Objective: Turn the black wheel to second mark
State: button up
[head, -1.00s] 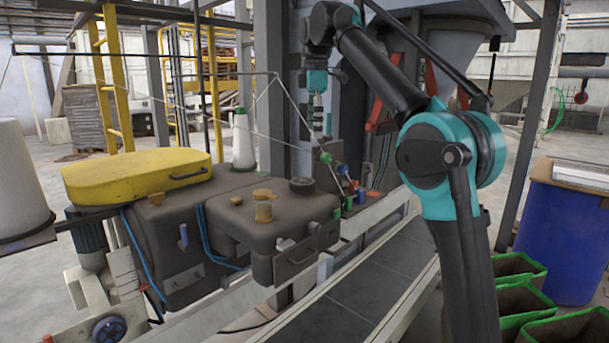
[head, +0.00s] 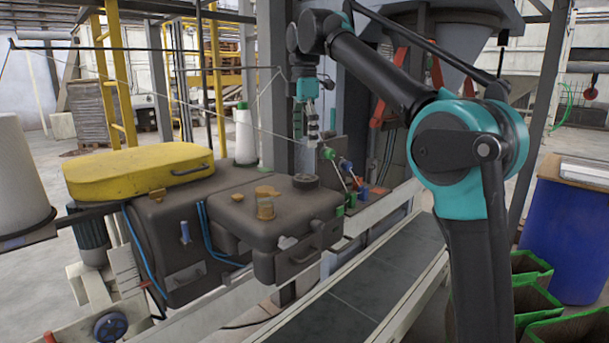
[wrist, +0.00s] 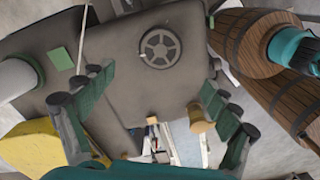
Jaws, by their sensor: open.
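The black wheel (head: 305,182) is a small dark round handwheel lying flat on top of the grey-brown machine box (head: 240,212). In the wrist view, the wheel (wrist: 160,47) shows its rim, spokes and hub from above. My gripper (head: 307,150) hangs pointing down just above the wheel in the head view. In the wrist view, my gripper (wrist: 143,98) has its two fingers spread wide apart, with nothing between them. The wheel lies beyond the fingers, toward the top of the picture. I cannot make out any marks around the wheel.
A small tan knob (head: 265,207) stands on the box left of the wheel. A yellow cover (head: 140,172) lies farther left. Small coloured valves (head: 345,165) and thin rods stand close right of my gripper. A conveyor (head: 365,290) runs in front.

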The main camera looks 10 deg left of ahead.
aim_at(305, 177)
notch_tip(305, 177, down, 10)
jog(key=shift+f, duration=0.25)
dwell(0.3)
jog(key=c, duration=1.2)
